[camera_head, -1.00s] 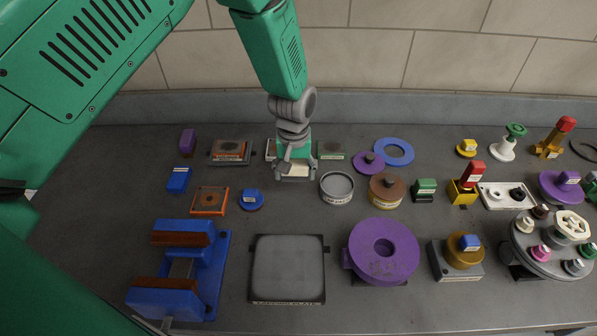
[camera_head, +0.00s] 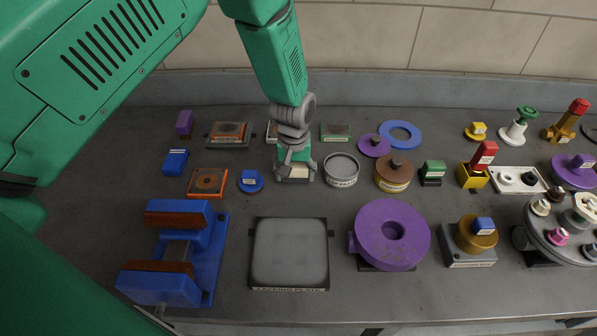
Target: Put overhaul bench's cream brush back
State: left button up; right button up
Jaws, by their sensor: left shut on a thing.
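A cream block (camera_head: 298,173), which looks like the cream brush, is between the fingers of my left gripper (camera_head: 295,177). The gripper is shut on it and points down, left of the grey round tin (camera_head: 341,171). The fingers cover the brush's sides, and I cannot tell whether it touches the bench. Behind the gripper is a small pale-edged plate (camera_head: 271,132), mostly hidden by my arm. My right gripper is not in view.
A blue round block (camera_head: 251,181) and an orange tray (camera_head: 208,183) stand left of the gripper. A grey lapping plate (camera_head: 290,252) lies in front. A brown-topped tin (camera_head: 393,172) and a purple wheel (camera_head: 390,234) are to the right. Bare bench shows between the gripper and lapping plate.

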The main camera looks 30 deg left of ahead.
pick_arm(q)
jog(key=shift+a+f, duration=0.15)
jog(key=shift+a, duration=0.4)
jog(key=shift+d+f, duration=0.15)
jog(key=shift+d, duration=0.6)
jog(key=shift+a+f, duration=0.1)
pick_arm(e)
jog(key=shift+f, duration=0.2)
pick_arm(q)
jog(key=o, duration=1.3)
jog(key=shift+a, duration=0.15)
jog(key=shift+a+f, duration=0.1)
jog(key=shift+a, duration=0.3)
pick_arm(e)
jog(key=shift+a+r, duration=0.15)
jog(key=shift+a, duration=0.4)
pick_arm(q)
jog(key=o, duration=0.6)
jog(key=shift+d, duration=0.25)
jog(key=shift+c, duration=0.2)
jog(key=shift+d, duration=0.25)
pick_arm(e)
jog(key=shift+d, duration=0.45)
